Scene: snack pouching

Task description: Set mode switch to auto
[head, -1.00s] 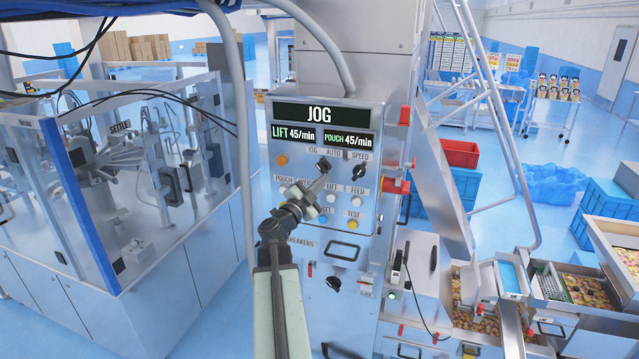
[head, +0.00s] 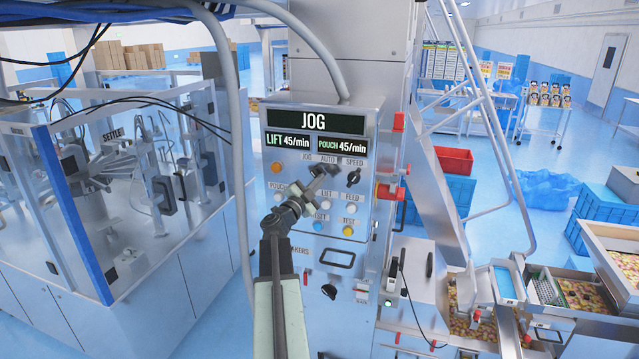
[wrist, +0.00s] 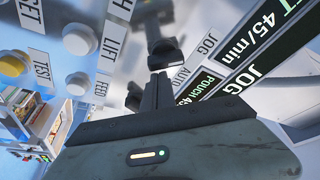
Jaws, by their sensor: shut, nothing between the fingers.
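The control panel (head: 366,128) stands in the middle of the head view. Its display (head: 318,121) reads JOG. The mode switch (head: 318,169) is a dark knob below the JOG and AUTO labels, partly hidden by my gripper. My gripper (head: 319,183) is shut and empty, with its tips at or just in front of the switch. In the wrist view, the closed fingers (wrist: 157,94) point at the dark switch knob (wrist: 165,54), beside the JOG and AUTO labels. I cannot tell whether they touch.
The black speed knob (head: 354,177) is right of the switch. An orange button (head: 277,168), a yellow button (head: 348,231) and several white buttons surround my gripper. A grey cable (head: 236,130) hangs left of the panel. Red parts (head: 390,191) stick out on its right side.

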